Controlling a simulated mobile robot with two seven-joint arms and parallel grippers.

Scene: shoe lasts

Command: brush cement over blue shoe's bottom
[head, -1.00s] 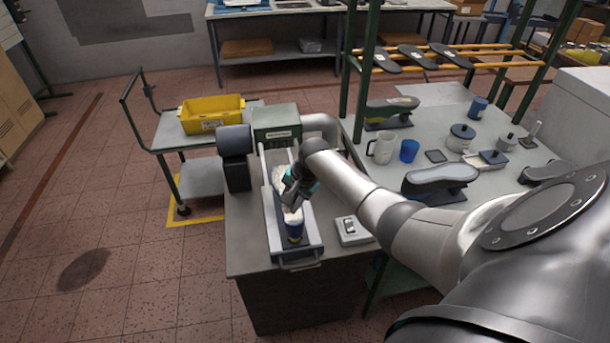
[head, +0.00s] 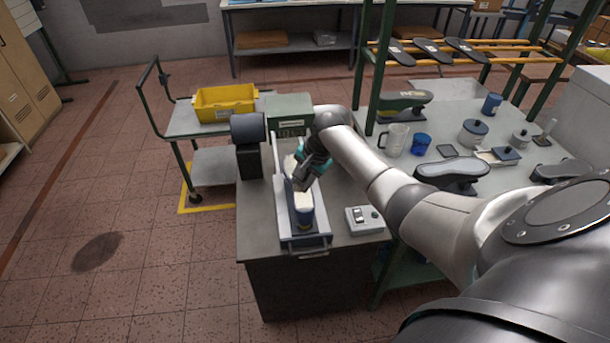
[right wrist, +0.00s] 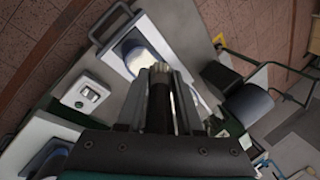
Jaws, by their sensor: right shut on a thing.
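The blue shoe (head: 304,216) lies bottom up in a pale metal tray (head: 283,228) on the grey bench. Its bottom (head: 303,200) looks whitish. In the right wrist view the blue shoe (right wrist: 126,43) shows beyond the fingers, with its pale bottom (right wrist: 143,60) partly hidden. My right gripper (head: 304,184) is over the middle of the shoe and hides part of it. It is shut on a dark-handled brush (right wrist: 160,100), whose pale bristles (right wrist: 162,68) point at the shoe's bottom. I cannot tell whether they touch it. My left gripper is not in view.
A green machine (head: 290,108) and a dark cylinder (head: 248,128) stand behind and left of the tray. A switch box (head: 364,220) sits to its right. The right table holds a mug (head: 397,139), a blue cup (head: 421,144) and dark shoe forms (head: 450,174). A yellow bin (head: 224,102) is on a cart.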

